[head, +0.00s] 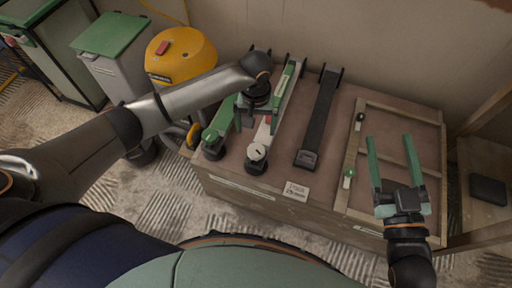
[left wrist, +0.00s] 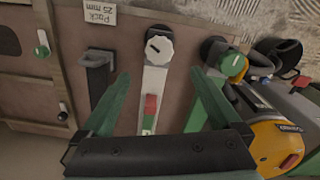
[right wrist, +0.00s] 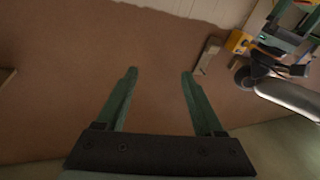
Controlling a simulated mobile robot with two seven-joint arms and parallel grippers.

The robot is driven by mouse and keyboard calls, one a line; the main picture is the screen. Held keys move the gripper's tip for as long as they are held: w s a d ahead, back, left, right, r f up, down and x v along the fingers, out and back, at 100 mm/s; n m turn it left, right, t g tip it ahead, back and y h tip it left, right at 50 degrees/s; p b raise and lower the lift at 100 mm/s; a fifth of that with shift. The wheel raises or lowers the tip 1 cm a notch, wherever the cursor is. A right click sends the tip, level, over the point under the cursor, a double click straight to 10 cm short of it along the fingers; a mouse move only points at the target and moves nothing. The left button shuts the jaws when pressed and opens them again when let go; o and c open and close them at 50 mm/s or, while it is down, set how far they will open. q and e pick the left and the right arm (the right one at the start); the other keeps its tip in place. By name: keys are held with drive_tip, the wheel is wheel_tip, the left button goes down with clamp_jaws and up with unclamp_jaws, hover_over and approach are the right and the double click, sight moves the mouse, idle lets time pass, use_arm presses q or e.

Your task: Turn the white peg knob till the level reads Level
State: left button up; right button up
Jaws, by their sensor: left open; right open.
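The white peg knob (head: 257,152) is at the near end of a pale bar (left wrist: 154,82) on the brown bench top. In the left wrist view the white knob (left wrist: 159,48) is round with a dark slot mark. A red block (left wrist: 151,106) sits further along that bar, with a green part beyond it. My left gripper (head: 257,121) is open above the bar, just behind the knob and apart from it. In the left wrist view the knob lies beyond the open fingertips. My right gripper (head: 389,138) is open and empty over the bench's right side. I cannot make out any level reading.
A bar with a green knob (left wrist: 232,64) lies beside the white one. A wooden frame (head: 354,150) with small knobs is further right. A yellow machine (head: 181,56) stands left.

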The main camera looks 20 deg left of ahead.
sight(256, 150)
use_arm(q)
wheel_tip(256, 150, down, 4)
drive_tip(key=shift+r+b, duration=0.2)
drive_tip(key=shift+b, duration=0.5)
wheel_tip(256, 150, down, 3)
drive_tip(key=shift+b, duration=0.65)
wheel_tip(256, 150, down, 4)
drive_tip(key=shift+r+b, duration=0.1)
drive_tip(key=shift+b, duration=0.85)
drive_tip(key=shift+f, duration=0.7)
use_arm(e)
drive_tip(key=s+a+r+n+t+y, duration=0.1)
drive_tip(key=s+r+n+t+y, duration=0.1)
drive_tip(key=r, duration=0.4)
drive_tip(key=s+r+n+t+y, duration=0.1)
drive_tip(key=s+r+n+y, duration=0.4)
drive_tip(key=r+y, duration=0.2)
drive_tip(key=shift+a+r+t, duration=0.25)
drive_tip(key=shift+a+t, duration=0.1)
drive_tip(key=shift+t, duration=0.05)
drive_tip(key=shift+s, duration=0.1)
use_arm(q)
drive_tip(key=c, duration=1.4)
